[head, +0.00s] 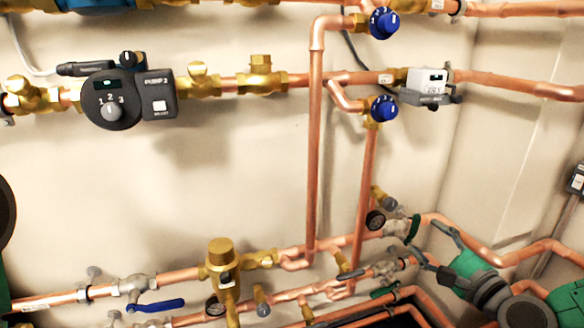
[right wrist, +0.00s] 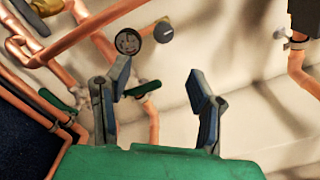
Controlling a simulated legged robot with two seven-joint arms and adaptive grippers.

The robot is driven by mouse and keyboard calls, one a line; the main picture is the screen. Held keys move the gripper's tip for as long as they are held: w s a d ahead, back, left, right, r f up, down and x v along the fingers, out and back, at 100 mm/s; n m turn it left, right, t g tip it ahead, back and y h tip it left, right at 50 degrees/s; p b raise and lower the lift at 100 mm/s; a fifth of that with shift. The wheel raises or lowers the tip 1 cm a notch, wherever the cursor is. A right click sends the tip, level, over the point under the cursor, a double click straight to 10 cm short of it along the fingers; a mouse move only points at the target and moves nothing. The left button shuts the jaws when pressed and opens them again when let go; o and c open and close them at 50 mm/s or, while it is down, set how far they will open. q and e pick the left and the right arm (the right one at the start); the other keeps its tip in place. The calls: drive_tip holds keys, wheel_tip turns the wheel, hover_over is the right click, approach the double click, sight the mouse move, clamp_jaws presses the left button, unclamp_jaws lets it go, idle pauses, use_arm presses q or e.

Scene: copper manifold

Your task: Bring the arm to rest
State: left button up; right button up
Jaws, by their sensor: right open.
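My right gripper (head: 425,240) is at the lower right of the head view, its green body and dark fingers in front of the copper pipes. The same kind of gauge (head: 375,220) shows left of the gripper in the head view. My left gripper is not in view.
Copper pipes (head: 315,150) run along the beige wall. A pump (head: 112,98) sits at the upper left, with blue knobs (head: 384,108) and a grey meter box (head: 428,84) at the upper right. A blue-handled valve (head: 155,306) is low down. Bare wall (head: 130,195) lies between the pipe rows.

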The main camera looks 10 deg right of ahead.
drive_tip(key=s+a+f+n+g+y, duration=0.2)
drive_tip(key=s+a+f+n+g, duration=0.3)
drive_tip(key=f, duration=0.3)
drive_tip(key=s+a+f+n+g+y, duration=0.1)
drive_tip(key=s+a+f+n+g, duration=0.25)
drive_tip(key=a+f+n, duration=0.4)
drive_tip(key=s+d+f+n+g+h, duration=0.1)
drive_tip(key=s+f+n+g+h, duration=0.1)
drive_tip(key=s+f+n+g, duration=0.35)
drive_tip(key=s+d+f+n+g+h, duration=0.1)
drive_tip(key=s+f+n+g+h, duration=0.15)
drive_tip(key=s+f+n, duration=0.65)
drive_tip(key=s+r+m+p, duration=0.1)
drive_tip(key=s+r+p, duration=0.2)
drive_tip(key=r+p, duration=1.2)
wheel_tip(320, 180, up, 4)
drive_tip(key=shift+f+m+g+p, duration=0.1)
drive_tip(key=shift+m+g+p, duration=0.2)
drive_tip(key=shift+m+g, duration=0.1)
